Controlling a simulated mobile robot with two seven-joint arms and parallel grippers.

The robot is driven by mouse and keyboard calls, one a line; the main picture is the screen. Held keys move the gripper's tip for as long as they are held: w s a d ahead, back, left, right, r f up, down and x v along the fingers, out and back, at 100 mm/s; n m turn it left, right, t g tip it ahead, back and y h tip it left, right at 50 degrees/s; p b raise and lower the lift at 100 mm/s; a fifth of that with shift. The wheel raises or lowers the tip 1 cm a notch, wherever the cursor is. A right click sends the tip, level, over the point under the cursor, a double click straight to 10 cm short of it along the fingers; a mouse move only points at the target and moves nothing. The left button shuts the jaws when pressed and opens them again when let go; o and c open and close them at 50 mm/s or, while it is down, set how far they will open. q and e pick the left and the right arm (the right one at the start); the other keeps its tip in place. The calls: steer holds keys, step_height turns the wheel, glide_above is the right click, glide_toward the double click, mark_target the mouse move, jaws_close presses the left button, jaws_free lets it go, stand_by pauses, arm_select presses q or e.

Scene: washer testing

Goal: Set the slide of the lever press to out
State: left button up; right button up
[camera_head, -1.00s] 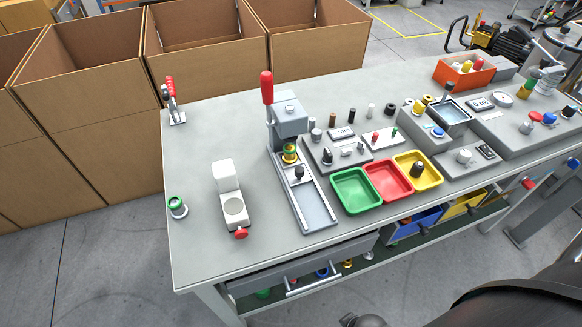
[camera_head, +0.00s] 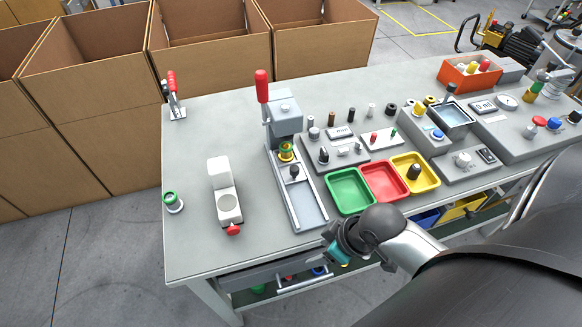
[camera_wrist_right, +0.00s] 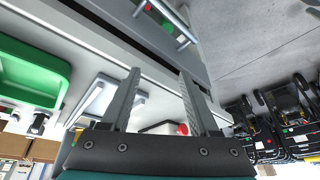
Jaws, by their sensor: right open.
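The grey lever press (camera_head: 285,118) with its red-tipped lever (camera_head: 262,86) stands upright on the bench. Its slide, with a black knob (camera_head: 294,171), sits at the press end of a pale track (camera_head: 309,208). A yellow-green part (camera_head: 286,151) is under the press head. The track's front stretch is bare. My right gripper (camera_head: 338,246) is at the bench's front edge, right of and nearer than the track's front end, apart from the knob. In the right wrist view its two fingers (camera_wrist_right: 160,78) are spread and empty, with the track end (camera_wrist_right: 97,103) beyond them. My left gripper is not in view.
Green (camera_head: 349,192), red (camera_head: 385,182) and yellow (camera_head: 432,182) trays stand right of the track. A white device with a red knob (camera_head: 233,229) stands left of it. A drawer handle (camera_head: 305,280) juts below the bench edge. Bench between the device and track is clear.

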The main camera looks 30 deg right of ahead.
mark_target(296, 169)
steer(key=shift+n+t+y, duration=0.7)
steer(key=w+d+r, duration=0.1)
steer(key=d, duration=0.1)
steer(key=w+d+r, duration=0.4)
steer(key=d, duration=0.1)
steer(key=shift+w, duration=0.1)
steer(key=w+d+r+t+y, duration=0.1)
steer(key=w+d+r+t, duration=0.1)
steer(key=w+d+r, duration=0.5)
steer(key=a+b+x, duration=0.1)
steer(key=x, duration=0.4)
steer(key=b+x, duration=0.2)
steer(key=x, duration=0.3)
steer(key=a+r+b+x, duration=0.1)
steer(key=x, duration=0.4)
steer(key=shift+s+a+f+b, duration=0.1)
steer(key=shift+s+a+b, duration=0.05)
steer(key=shift+a+b, duration=0.2)
jaws_close()
